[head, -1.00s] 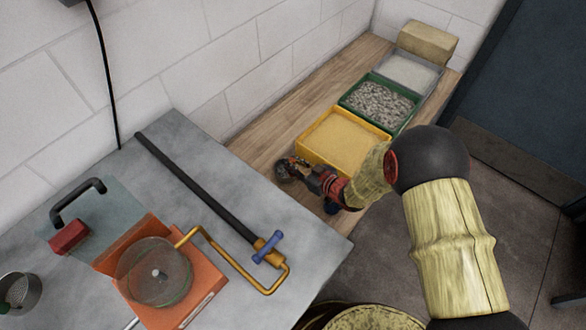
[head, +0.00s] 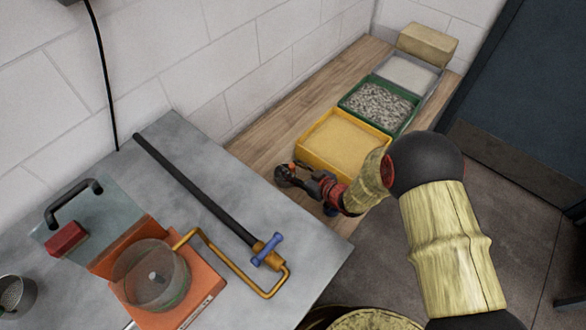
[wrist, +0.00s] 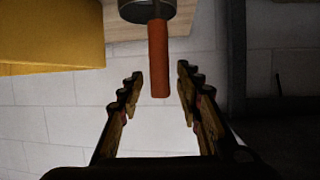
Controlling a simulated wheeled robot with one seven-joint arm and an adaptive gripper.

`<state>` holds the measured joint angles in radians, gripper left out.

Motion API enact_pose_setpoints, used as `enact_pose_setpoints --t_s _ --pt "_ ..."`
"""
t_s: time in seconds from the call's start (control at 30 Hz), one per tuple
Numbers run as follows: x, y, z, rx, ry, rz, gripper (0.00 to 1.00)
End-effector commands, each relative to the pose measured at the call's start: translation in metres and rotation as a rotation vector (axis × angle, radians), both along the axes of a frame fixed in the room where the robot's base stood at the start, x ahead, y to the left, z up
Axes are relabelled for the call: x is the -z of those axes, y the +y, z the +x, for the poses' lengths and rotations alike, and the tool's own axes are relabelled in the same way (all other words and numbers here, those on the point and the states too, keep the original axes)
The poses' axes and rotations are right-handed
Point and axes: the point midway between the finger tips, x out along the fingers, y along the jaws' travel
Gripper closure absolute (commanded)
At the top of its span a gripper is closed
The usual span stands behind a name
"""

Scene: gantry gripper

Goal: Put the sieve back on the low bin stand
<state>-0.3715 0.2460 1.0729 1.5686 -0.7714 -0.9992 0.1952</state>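In the wrist view, the sieve shows as a round metal cup (wrist: 147,9) at the top edge, partly cut off, with an orange-brown handle (wrist: 159,60) pointing toward me. My gripper (wrist: 160,76) is open, with one finger on each side of the handle and a visible gap on both sides. The sieve's cup lies against the wooden top of the low bin stand (wrist: 130,36). In the head view, my gripper (head: 292,174) is at the near edge of the wooden bin stand (head: 260,149), beside the yellow bin; the sieve is hard to make out there.
The yellow bin (head: 302,160), green bin (head: 346,111) and grey bin (head: 436,80) stand in a row, with a tan block (head: 427,44) behind. The grey table (head: 215,165) holds an orange device (head: 195,285) and a black bar (head: 195,190). Another metal cup (head: 25,292) is far left.

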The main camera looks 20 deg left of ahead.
Motion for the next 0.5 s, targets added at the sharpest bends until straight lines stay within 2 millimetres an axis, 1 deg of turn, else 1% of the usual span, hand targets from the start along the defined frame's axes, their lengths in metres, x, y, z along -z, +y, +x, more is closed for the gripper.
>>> enact_pose_setpoints --t_s 0.13,0.2,0.23,0.37,0.5 --pt "-0.001 0.0 0.0 0.0 0.0 0.0 0.65" --pt "-0.005 0.0 0.0 0.0 0.0 0.0 0.65" --pt "-0.005 -0.003 -0.001 0.001 0.0 0.0 0.65" --pt "-0.013 -0.019 -0.009 0.002 0.001 -0.001 0.65" --pt "-0.025 -0.043 -0.023 0.004 0.002 0.0 0.65"
